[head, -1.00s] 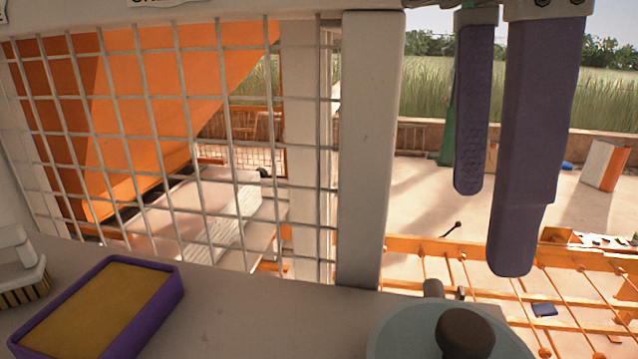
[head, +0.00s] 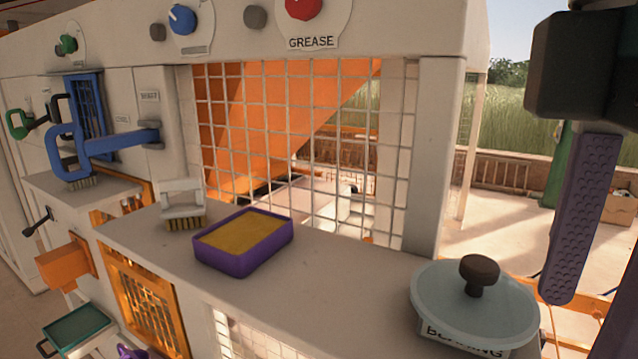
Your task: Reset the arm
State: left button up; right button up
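One gripper, which I take to be my right (head: 592,315), hangs at the right edge with a black body and purple ribbed fingers. One finger shows nearly whole and part of the other shows at the lower right corner. A gap lies between them with nothing held, so it looks open. It is in front of the opening right of the press, beside the round pale lid (head: 450,300) with a brown knob. The rest of the arm is out of view. My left gripper is not in view.
A purple tray of yellow material (head: 245,262) and a white-handled brush (head: 182,222) stand on the counter (head: 330,285). A wire mesh (head: 300,130) rises behind. A blue clamp-like handle (head: 120,140) and a green tray (head: 75,328) are left. The counter between tray and lid is clear.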

jog(key=s+a+f+m+t+y, duration=0.25)
jog(key=a+f+y, duration=0.35)
jog(key=a+f, duration=0.35)
jog(key=s+d+f+m+h, duration=0.2)
jog(key=s+d+f+m, duration=0.1)
jog(key=d, duration=0.4)
jog(key=s+d+f+m+t+h, duration=0.1)
jog(key=s+d+f+m+h, duration=0.2)
jog(key=d+f+m, duration=0.2)
jog(key=shift+d+f, duration=0.15)
jog(key=shift+d, duration=0.8)
jog(key=shift+t, duration=0.25)
